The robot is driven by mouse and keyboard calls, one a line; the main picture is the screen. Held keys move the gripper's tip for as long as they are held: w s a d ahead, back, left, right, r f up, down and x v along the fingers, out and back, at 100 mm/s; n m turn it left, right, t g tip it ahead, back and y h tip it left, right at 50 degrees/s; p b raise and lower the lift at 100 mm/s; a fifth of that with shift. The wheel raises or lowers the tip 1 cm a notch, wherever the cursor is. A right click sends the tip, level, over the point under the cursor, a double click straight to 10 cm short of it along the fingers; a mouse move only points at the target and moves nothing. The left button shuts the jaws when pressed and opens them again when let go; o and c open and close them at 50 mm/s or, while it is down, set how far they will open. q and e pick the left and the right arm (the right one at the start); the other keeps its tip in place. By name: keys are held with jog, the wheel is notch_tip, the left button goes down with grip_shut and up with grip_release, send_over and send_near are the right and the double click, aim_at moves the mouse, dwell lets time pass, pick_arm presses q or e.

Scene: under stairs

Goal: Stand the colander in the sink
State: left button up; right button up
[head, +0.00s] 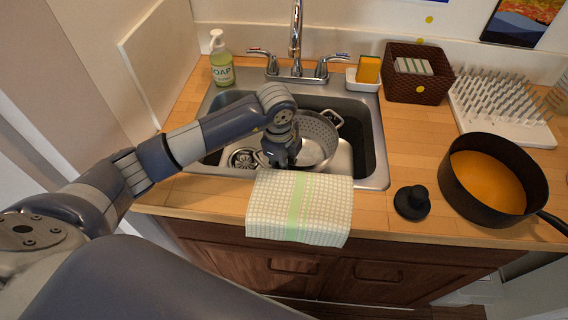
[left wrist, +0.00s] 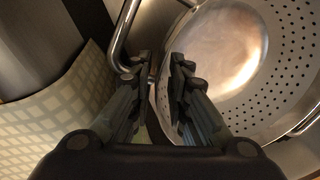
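The metal colander (head: 318,138) is in the sink (head: 372,140), base down and fairly upright as far as I can see. Its perforated wall (left wrist: 283,85) and shiny bottom fill the right of the left wrist view. One side handle (left wrist: 122,38) is next to my left gripper (left wrist: 163,62); the other handle faces the back right. My left gripper (head: 284,160) points down at the colander's near-left rim. Its fingers straddle the rim with a visible gap between them. The gripper hides part of the rim and near handle. My right gripper is out of view.
A checked towel (head: 300,208) hangs over the counter's front edge. The faucet (head: 296,45) rises behind the sink. A soap bottle (head: 221,60) stands back left. A black stopper (head: 412,202), a pot (head: 487,180), a basket (head: 405,85) and a drying rack (head: 500,108) are on the right.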

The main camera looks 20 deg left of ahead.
pick_arm(q)
notch_tip(320, 180, up, 12)
jog(key=s+b, duration=0.1)
jog(key=b, duration=0.1)
jog(key=shift+s, duration=0.3)
jog(key=shift+a, duration=0.1)
